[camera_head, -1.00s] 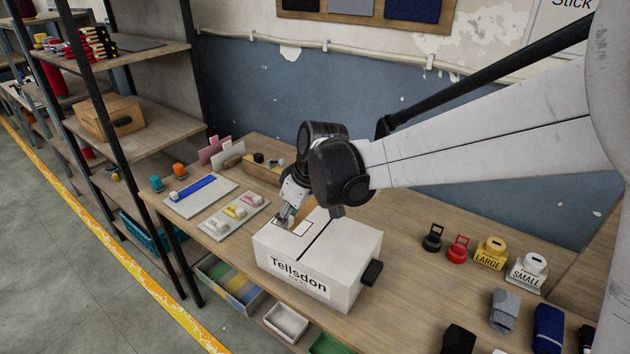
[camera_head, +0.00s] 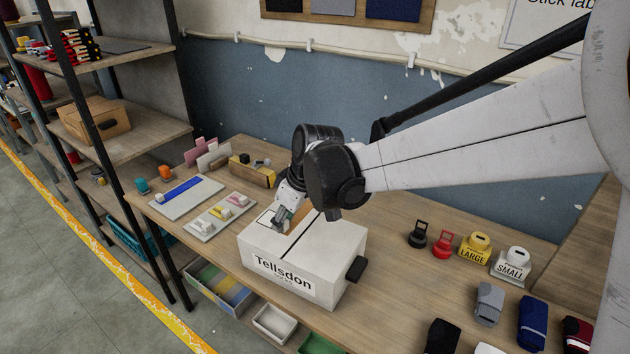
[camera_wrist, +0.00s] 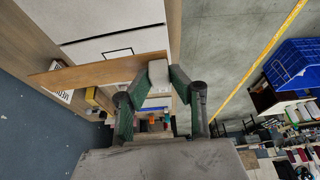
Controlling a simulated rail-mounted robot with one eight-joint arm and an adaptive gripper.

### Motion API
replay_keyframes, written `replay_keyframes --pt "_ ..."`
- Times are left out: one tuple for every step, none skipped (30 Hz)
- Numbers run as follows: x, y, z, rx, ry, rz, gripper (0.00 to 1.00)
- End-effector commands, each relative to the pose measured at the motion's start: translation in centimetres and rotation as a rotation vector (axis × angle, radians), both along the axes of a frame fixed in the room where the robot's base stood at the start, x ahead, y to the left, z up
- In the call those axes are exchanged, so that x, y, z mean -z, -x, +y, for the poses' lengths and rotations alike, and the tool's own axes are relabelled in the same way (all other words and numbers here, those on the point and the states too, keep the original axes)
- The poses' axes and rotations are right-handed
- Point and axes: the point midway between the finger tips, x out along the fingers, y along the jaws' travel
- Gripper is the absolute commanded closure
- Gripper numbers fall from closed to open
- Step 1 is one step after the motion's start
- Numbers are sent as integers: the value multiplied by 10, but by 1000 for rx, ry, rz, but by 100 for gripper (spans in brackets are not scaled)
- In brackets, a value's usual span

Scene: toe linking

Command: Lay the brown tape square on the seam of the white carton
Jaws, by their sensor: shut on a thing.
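The white carton (camera_head: 335,240), labelled "Tellsdon", stands on the bench with a dark seam (camera_head: 305,235) across its top. Part of a black outlined rectangle (camera_head: 264,217) shows on its top, left of my gripper. My gripper (camera_head: 280,218) is over the carton's left top part. In the wrist view my gripper (camera_wrist: 155,90) has its green-padded fingers shut on a small white block (camera_wrist: 158,73). The brown tape square (camera_wrist: 95,72) appears nearly edge-on against this block, as a long strip. The carton's top (camera_wrist: 95,25) lies beyond it. I cannot tell whether tape and carton touch.
Pale trays with a blue strip (camera_head: 183,190) and small coloured pieces lie left of the carton. Stamps (camera_head: 475,247) and folded socks (camera_head: 489,303) are at the right. A black handle (camera_head: 355,268) sticks out of the carton's right side. A shelf stands at the left.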

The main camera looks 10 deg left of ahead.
Motion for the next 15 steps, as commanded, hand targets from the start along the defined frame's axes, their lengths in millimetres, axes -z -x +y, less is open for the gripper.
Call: replay_keyframes --pt "8 0 0 0 0 0 100" --pt "11 0 0 0 0 0 100" --pt "16 0 0 0 0 0 100" --pt "19 0 0 0 0 0 100" --pt "22 0 0 0 0 0 100" --pt "26 0 0 0 0 0 100" --pt "29 0 0 0 0 0 100" --pt "32 0 0 0 0 0 100" --pt "36 0 0 0 0 0 100" --pt "40 0 0 0 0 0 100" --pt "43 0 0 0 0 0 100" --pt "47 0 0 0 0 0 100" --pt "50 0 0 0 0 0 100" --pt "52 0 0 0 0 0 100" --pt "56 0 0 0 0 0 100"
